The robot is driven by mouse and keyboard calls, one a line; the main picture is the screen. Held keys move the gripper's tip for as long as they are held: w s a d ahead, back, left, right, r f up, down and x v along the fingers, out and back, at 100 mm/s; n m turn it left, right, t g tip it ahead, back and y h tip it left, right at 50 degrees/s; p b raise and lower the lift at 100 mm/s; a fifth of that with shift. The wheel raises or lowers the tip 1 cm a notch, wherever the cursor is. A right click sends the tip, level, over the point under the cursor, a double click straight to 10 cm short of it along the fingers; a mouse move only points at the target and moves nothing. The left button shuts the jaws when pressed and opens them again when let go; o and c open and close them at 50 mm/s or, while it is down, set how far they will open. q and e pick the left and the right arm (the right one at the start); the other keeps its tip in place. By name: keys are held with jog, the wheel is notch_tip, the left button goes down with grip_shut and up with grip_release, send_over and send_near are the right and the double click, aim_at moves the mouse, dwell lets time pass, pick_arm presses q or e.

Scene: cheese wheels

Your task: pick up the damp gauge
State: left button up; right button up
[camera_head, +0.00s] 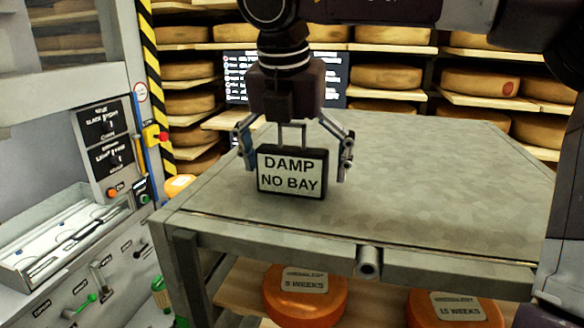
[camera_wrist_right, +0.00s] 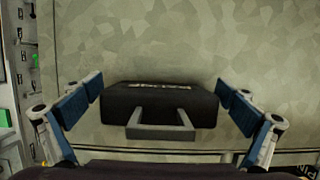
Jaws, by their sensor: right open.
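The damp gauge (camera_head: 291,172) is a dark box with a white face reading "DAMP NO BAY" and a grey handle on top. It stands upright on the grey table (camera_head: 420,180), near its front left part. My right gripper (camera_head: 296,172) comes down over it from above, with its fingers spread on either side. In the right wrist view the gauge (camera_wrist_right: 160,103) lies between the blue finger pads of the gripper (camera_wrist_right: 163,112), with a gap at each side. The handle faces the wrist camera. My left gripper is not seen.
Shelves of cheese wheels (camera_head: 385,77) stand behind the table, partly around a dark text screen (camera_head: 238,80). Orange wheels (camera_head: 305,295) sit on a shelf below the tabletop. A control panel (camera_head: 105,140) stands at the left. The tabletop right of the gauge is clear.

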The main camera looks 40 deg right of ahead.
jog(key=c, duration=1.2)
jog(key=shift+c, duration=0.8)
jog(key=shift+r, duration=0.2)
